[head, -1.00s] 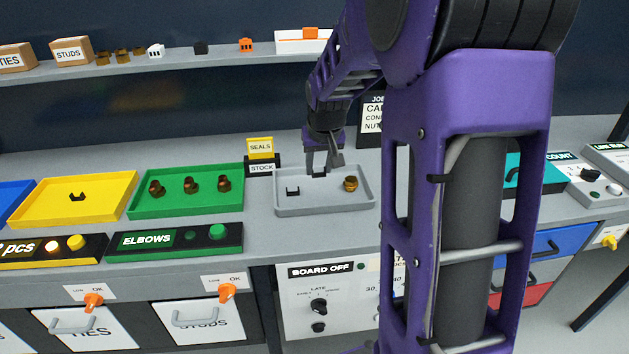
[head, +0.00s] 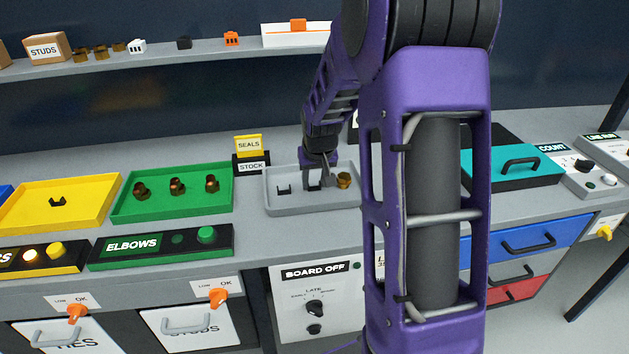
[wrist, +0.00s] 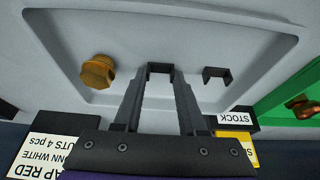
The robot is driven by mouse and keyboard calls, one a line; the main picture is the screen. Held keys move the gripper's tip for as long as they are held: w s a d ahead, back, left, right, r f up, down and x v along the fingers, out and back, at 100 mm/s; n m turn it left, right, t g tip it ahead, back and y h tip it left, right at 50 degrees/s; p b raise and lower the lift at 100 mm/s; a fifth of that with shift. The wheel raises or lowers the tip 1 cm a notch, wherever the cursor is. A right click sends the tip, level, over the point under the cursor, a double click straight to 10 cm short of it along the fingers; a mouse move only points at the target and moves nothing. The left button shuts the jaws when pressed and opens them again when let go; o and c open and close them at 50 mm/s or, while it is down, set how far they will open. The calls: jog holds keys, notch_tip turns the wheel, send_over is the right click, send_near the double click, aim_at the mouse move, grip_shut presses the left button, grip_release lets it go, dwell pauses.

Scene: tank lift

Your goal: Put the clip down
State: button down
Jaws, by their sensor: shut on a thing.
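A black clip (wrist: 160,69) is between the fingertips of my gripper (wrist: 160,78), which is shut on it. In the head view my gripper (head: 317,182) is low inside the grey tray (head: 312,209). Whether the held clip touches the tray floor I cannot tell. A second black clip (head: 284,190) lies in the tray to the left of my gripper; it also shows in the wrist view (wrist: 216,74). A brass fitting (head: 344,181) sits in the tray to the right of my gripper, at the left in the wrist view (wrist: 98,72).
A green tray (head: 172,213) with brass elbows and a yellow tray (head: 88,213) with one black clip stand to the left. STOCK and SEALS signs (head: 250,158) stand behind the grey tray's left end. A teal case (head: 510,178) is at the right.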

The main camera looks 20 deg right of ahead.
jog(key=shift+f, duration=0.2)
jog(key=shift+c, duration=2.3)
grip_release()
jog(key=shift+r, duration=0.1)
jog(key=shift+r, duration=0.45)
jog(key=p+v, duration=0.1)
jog(key=v, duration=1)
jog(key=shift+s+r, duration=0.15)
jog(key=shift+s, duration=0.05)
